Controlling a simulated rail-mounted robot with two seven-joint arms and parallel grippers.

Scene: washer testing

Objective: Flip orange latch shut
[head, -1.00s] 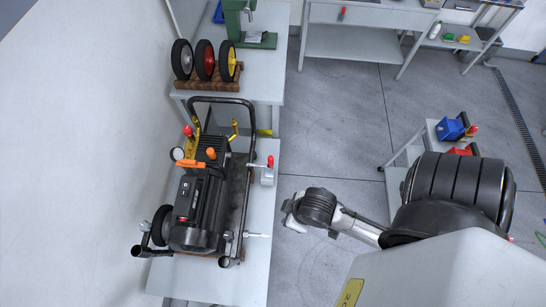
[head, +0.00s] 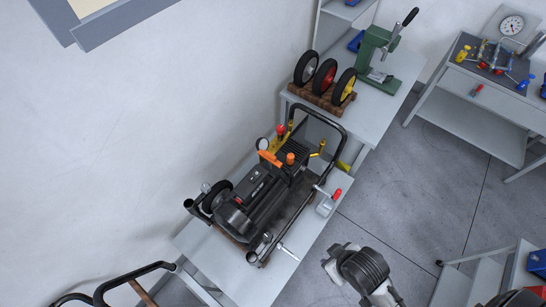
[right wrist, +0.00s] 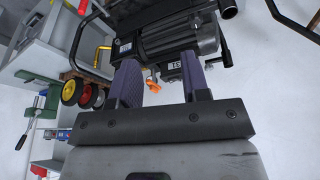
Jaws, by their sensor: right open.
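The orange latch (head: 269,158) is a small orange lever on top of a black compressor (head: 250,195) with a tubular frame, at its far end near the gauge. It lies beside an orange knob (head: 290,158). My right gripper (head: 330,267) is off the right side of the bench, apart from the compressor and the latch. In the right wrist view my open gripper (right wrist: 160,60) has nothing between its fingers. The latch (right wrist: 152,82) shows small between them, beyond the fingers and partly hidden. My left gripper is out of view.
The compressor stands on a grey bench (head: 205,258). A red-handled clamp (head: 327,203) sits at the bench's right edge. Several wheels on a wooden rack (head: 322,98) and a green press (head: 376,58) stand behind. Open floor (head: 400,210) lies to the right.

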